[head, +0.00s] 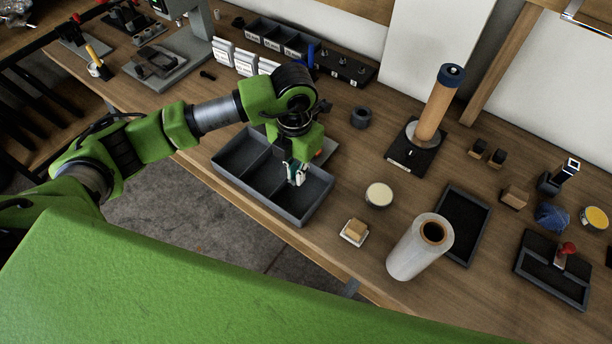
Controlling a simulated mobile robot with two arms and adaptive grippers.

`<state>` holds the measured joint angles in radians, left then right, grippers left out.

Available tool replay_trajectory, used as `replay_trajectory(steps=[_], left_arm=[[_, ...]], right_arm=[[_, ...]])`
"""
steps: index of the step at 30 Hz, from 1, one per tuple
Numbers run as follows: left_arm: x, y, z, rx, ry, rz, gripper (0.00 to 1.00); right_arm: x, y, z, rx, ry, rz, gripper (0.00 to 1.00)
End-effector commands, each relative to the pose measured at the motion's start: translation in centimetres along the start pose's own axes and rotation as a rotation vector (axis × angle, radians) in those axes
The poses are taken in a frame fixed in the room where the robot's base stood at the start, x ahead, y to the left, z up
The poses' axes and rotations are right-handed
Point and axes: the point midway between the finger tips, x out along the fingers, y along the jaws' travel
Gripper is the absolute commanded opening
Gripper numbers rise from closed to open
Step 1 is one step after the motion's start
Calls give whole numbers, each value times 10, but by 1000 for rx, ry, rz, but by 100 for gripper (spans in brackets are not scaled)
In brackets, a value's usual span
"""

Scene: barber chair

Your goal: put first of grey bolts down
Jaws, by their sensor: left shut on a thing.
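My left gripper (296,176) points down over the right-hand compartment of a grey divided tray (299,217) near the bench's front edge. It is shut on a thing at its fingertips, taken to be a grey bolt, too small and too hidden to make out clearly. The tray has several compartments, and the left and middle ones look empty. I cannot tell whether the fingertips touch the tray floor. My right gripper is not in view.
A white roll (410,258), a round tin (379,194) and a block on a white dish (355,231) stand right of the tray. A wooden post on a black base (415,152) stands behind. A dark flat tray (465,222) lies further right.

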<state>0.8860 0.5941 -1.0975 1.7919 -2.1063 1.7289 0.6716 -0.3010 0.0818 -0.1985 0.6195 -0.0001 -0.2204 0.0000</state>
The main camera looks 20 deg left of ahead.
Motion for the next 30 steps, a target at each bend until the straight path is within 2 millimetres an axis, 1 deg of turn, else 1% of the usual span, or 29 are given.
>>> replay_trajectory(steps=[1, 3, 6, 10, 11, 13, 16, 18, 25, 28, 30], left_arm=[[6, -5, 6, -1, 1, -3, 0], [15, -8, 13, 1, 0, -2, 0], [23, -10, 19, -1, -2, -1, 0], [32, -14, 25, 1, -1, -1, 0], [35, -14, 25, 0, 1, -1, 0], [45, -14, 23, -1, 3, -1, 0], [57, -14, 24, 0, 0, -1, 0], [62, -13, 25, 0, -1, 0, 0], [63, -13, 25, 1, -3, 0, 0], [67, -13, 25, 1, -3, 0, 0], [65, -13, 25, 1, -3, 0, 20]], right_arm=[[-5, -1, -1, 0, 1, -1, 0], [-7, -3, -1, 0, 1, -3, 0], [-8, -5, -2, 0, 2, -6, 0], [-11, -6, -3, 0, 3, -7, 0], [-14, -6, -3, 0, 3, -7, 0], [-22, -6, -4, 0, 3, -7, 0], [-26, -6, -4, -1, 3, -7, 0], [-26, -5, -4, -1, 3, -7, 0], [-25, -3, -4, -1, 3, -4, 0], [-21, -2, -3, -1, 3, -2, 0], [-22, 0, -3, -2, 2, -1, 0]])
